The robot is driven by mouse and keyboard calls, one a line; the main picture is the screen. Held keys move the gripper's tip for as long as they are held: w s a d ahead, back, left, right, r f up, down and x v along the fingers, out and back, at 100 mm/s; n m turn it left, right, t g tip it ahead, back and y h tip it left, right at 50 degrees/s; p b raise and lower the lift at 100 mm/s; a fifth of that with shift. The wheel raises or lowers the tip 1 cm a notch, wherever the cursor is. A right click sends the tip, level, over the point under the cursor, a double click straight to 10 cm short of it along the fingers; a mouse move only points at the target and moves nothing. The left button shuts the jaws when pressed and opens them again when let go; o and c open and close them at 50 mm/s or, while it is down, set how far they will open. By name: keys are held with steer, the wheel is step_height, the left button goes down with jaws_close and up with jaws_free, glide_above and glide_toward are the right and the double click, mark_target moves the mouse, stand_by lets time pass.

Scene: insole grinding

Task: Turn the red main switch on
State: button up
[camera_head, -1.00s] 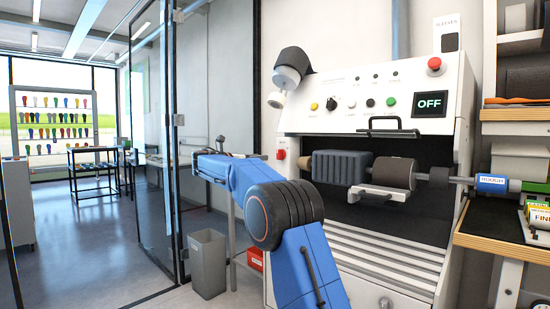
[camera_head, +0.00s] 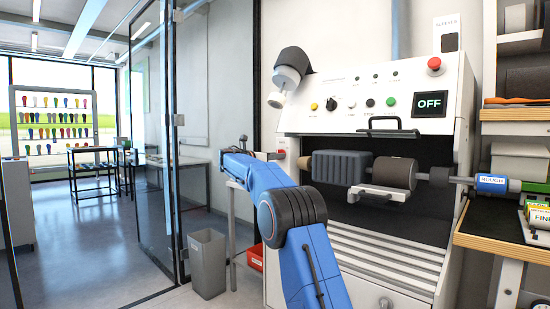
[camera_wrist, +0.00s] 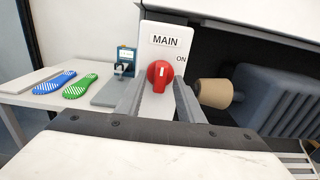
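The red main switch (camera_wrist: 160,76) is a round knob on a white plate (camera_wrist: 165,42) marked MAIN, with ON printed at its upper right. Its grip bar stands about upright in the wrist view. My gripper (camera_wrist: 159,90) is open, with one finger on each side of the knob's lower part; I cannot tell whether they touch it. In the head view the switch (camera_head: 281,153) is at the machine's left edge, partly hidden, with my gripper (camera_head: 270,155) beside it. The display (camera_head: 430,103) reads OFF.
The grinding machine (camera_head: 350,88) has a sanding drum (camera_head: 394,172) on its shaft, right of the switch. A side table (camera_wrist: 35,98) holds a blue insole (camera_wrist: 54,83), a green insole (camera_wrist: 80,87) and a small device (camera_wrist: 122,65). A grey bin (camera_head: 207,262) stands on the floor.

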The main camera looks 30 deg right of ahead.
jaws_close()
steer(key=shift+m, duration=0.3)
steer(key=shift+w+m, duration=0.15)
steer(key=shift+m, duration=8.55)
